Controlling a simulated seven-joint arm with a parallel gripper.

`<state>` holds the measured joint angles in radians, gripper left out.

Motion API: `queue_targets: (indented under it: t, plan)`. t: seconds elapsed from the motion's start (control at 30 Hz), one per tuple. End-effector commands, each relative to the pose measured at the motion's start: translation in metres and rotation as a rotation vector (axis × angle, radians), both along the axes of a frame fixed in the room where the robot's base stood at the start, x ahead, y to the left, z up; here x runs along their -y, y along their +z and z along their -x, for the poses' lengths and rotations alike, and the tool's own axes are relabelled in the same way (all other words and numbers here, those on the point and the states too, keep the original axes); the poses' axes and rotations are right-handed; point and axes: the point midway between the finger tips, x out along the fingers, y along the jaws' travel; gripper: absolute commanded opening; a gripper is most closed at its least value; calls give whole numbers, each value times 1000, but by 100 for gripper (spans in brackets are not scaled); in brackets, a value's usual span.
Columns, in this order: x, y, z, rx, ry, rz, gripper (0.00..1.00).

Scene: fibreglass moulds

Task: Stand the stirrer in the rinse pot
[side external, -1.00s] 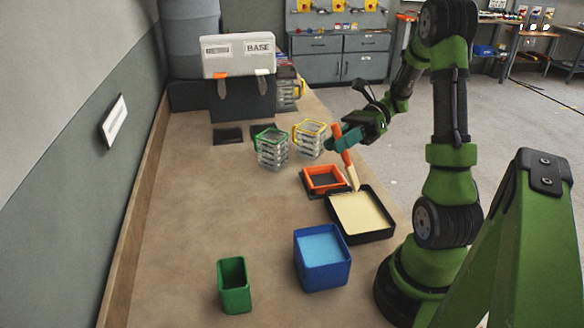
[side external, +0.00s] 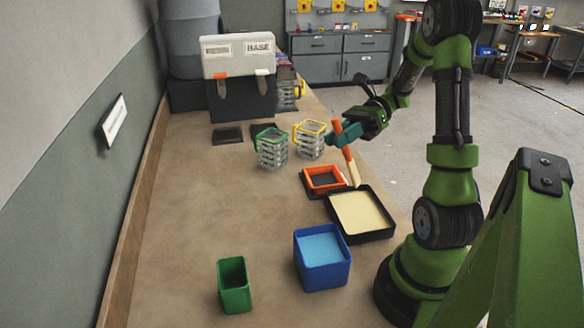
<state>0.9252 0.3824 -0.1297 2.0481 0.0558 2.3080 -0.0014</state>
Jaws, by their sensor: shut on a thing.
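My gripper (side external: 345,134), with teal fingers, is shut on the stirrer. The stirrer (side external: 349,166) has an orange handle and a pale lower end; it hangs steeply with a slight tilt, pale end down. Its lower end shows at the back edge of a black tray (side external: 331,216) with a cream filling; I cannot tell whether it touches. A blue pot (side external: 323,279) holding light blue liquid, apparently the rinse pot, stands nearer the camera, well apart from the stirrer.
A green pot (side external: 235,289) stands left of the blue pot. An orange frame (side external: 310,187) lies behind the tray. Green-rimmed (side external: 271,150) and yellow-rimmed (side external: 309,141) clear stacks stand farther back. The bench's left middle is clear.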

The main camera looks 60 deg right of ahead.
Motion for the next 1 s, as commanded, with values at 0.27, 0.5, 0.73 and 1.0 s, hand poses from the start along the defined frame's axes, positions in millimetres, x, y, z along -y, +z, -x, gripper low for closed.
queue_targets:
  t: [0.27,0.5,0.73,1.0]
  plan:
    - [-1,0,0,10,3,-5,0]
    - [-59,4,-16,76,206,-42,0]
    - [-156,12,-8,124,556,-97,0]
    - [-213,19,20,173,782,-173,0]
